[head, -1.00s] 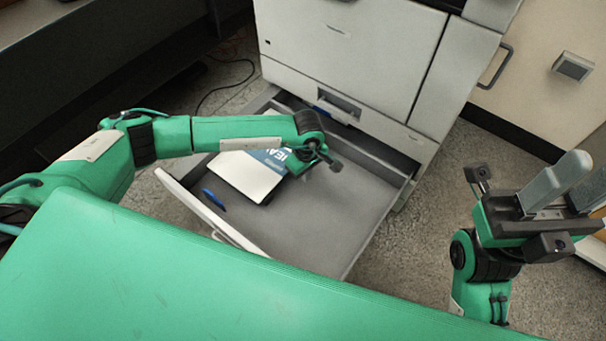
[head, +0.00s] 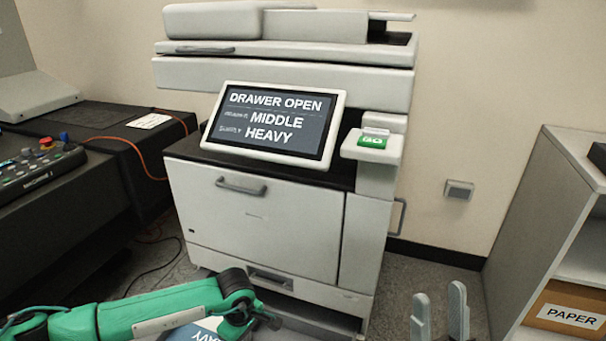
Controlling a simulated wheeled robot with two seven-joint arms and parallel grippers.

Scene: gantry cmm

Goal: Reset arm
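My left arm comes in low from the left, and its dark wrist and gripper (head: 266,320) hang at the bottom edge in front of the printer. Its fingers are mostly hidden, so I cannot tell how they stand. A paper pack (head: 205,330) with part of a word on it shows under that arm. My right gripper (head: 440,298) shows only as two grey fingers, upright, spread apart and with nothing between them, at the bottom right.
The printer (head: 265,225) stands ahead. Its screen (head: 274,122) reads "DRAWER OPEN", "MIDDLE", "HEAVY". A green GO button (head: 372,142) is beside it. A control panel (head: 42,165) is at left. A shelf (head: 545,190) with a PAPER box (head: 568,312) is at right.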

